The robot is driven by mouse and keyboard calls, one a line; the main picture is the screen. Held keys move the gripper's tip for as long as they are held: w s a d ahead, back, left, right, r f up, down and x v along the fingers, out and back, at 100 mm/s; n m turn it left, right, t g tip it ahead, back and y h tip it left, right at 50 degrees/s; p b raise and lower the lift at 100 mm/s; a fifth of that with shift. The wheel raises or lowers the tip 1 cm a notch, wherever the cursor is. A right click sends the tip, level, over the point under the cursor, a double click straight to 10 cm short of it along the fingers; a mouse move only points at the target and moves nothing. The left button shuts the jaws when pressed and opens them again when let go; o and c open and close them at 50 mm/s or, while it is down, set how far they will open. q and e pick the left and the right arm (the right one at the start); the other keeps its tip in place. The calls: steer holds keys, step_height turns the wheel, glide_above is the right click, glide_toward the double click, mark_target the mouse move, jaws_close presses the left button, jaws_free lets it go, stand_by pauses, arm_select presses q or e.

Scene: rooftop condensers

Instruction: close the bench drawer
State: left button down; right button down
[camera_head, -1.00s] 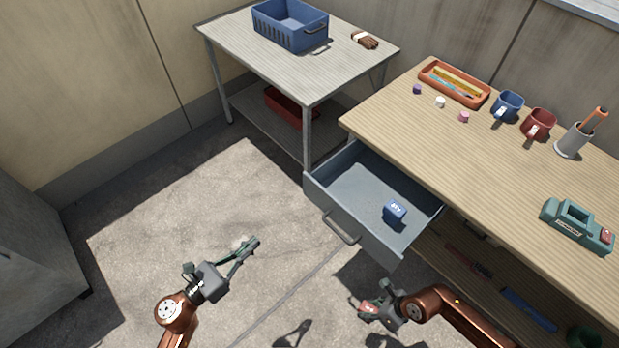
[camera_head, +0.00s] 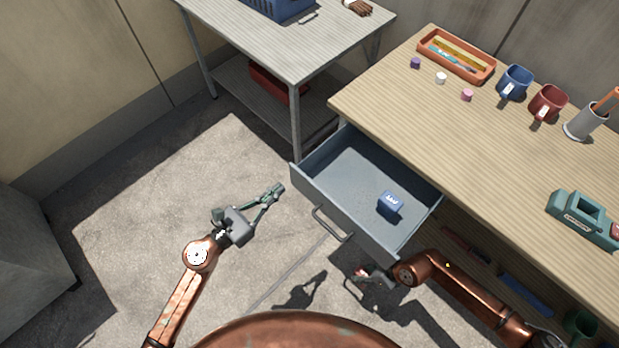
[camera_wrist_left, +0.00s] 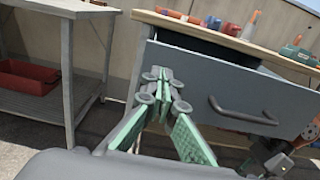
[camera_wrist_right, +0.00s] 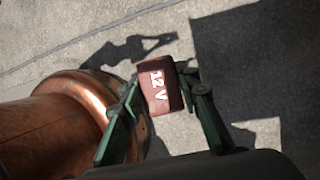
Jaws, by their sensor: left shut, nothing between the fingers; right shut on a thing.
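The bench drawer (camera_head: 345,166) is pulled out from the wooden bench (camera_head: 480,140). A small blue block (camera_head: 390,203) lies inside it. Its grey handle (camera_head: 331,224) is on the front panel, which also shows in the left wrist view (camera_wrist_left: 205,85). My left gripper (camera_head: 279,189) is shut and empty, left of the drawer front and apart from it in the head view; its fingertips (camera_wrist_left: 160,76) overlap the panel's left end in the left wrist view. My right gripper (camera_head: 361,272) is below the drawer front in the head view, shut on a dark red block marked 12 V (camera_wrist_right: 160,88).
A metal side table (camera_head: 293,50) with a blue basket (camera_head: 275,8) and a lower red bin (camera_head: 277,84) stands behind left. The bench top holds an orange tray (camera_head: 430,55), mugs and a teal tool (camera_head: 580,216). Floor left of the drawer is clear.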

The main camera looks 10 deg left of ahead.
mark_target(296, 175)
arm_select(q)
steer(key=shift+x, duration=2.3)
